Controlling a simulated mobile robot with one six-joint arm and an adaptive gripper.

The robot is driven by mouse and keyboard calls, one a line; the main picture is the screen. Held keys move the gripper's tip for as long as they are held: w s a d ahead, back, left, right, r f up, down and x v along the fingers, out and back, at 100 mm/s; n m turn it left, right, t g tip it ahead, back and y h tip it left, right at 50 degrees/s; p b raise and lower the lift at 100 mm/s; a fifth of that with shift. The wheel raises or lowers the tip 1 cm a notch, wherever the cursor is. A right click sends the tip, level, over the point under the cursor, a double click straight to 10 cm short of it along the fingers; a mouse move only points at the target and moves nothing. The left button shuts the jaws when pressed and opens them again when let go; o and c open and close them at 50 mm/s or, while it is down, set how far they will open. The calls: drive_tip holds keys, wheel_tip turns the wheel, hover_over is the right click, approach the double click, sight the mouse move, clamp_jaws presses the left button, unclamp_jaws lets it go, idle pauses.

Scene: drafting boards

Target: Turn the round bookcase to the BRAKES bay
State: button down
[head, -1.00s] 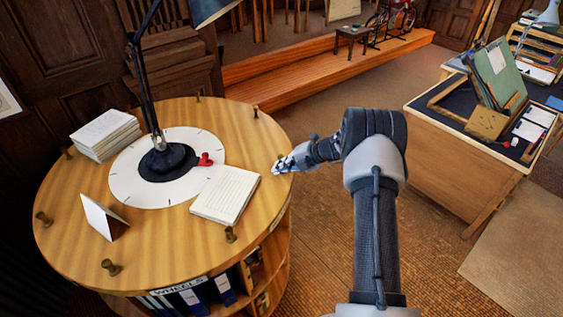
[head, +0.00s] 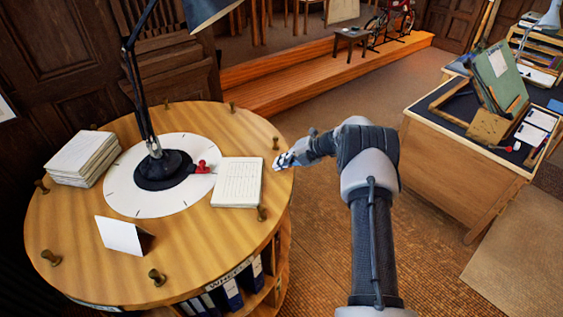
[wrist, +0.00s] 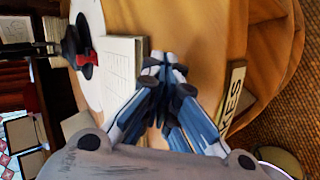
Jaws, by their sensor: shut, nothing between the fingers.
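The round bookcase (head: 190,255) has a wooden top ringed with brass pegs. Its front label, WHEELS (head: 229,273), faces toward the front right. In the wrist view, a label ending in "KES" (wrist: 235,98) shows on the rim beside my gripper; its first letters are hidden. My gripper (head: 278,164) is shut and empty at the top's right edge, just on the near side of a peg (head: 276,143). I cannot tell if they touch. The fingers (wrist: 163,65) also show in the wrist view.
On the top are a lamp (head: 160,170), a paper stack (head: 80,158), a notebook (head: 238,182) and a folded card (head: 120,236). A drafting desk (head: 460,165) stands at right. Open floor lies between desk and bookcase.

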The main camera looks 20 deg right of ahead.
drive_tip(key=shift+s+a+r, duration=0.15)
drive_tip(key=shift+s, duration=0.25)
drive_tip(key=shift+w, duration=0.1)
drive_tip(key=shift+s+r+p, duration=0.5)
drive_tip(key=shift+s+p, duration=0.1)
drive_tip(key=shift+p, duration=0.3)
wheel_tip(320, 180, up, 8)
drive_tip(key=p, duration=0.6)
drive_tip(key=shift+f, duration=0.15)
drive_tip(key=shift+a, duration=0.1)
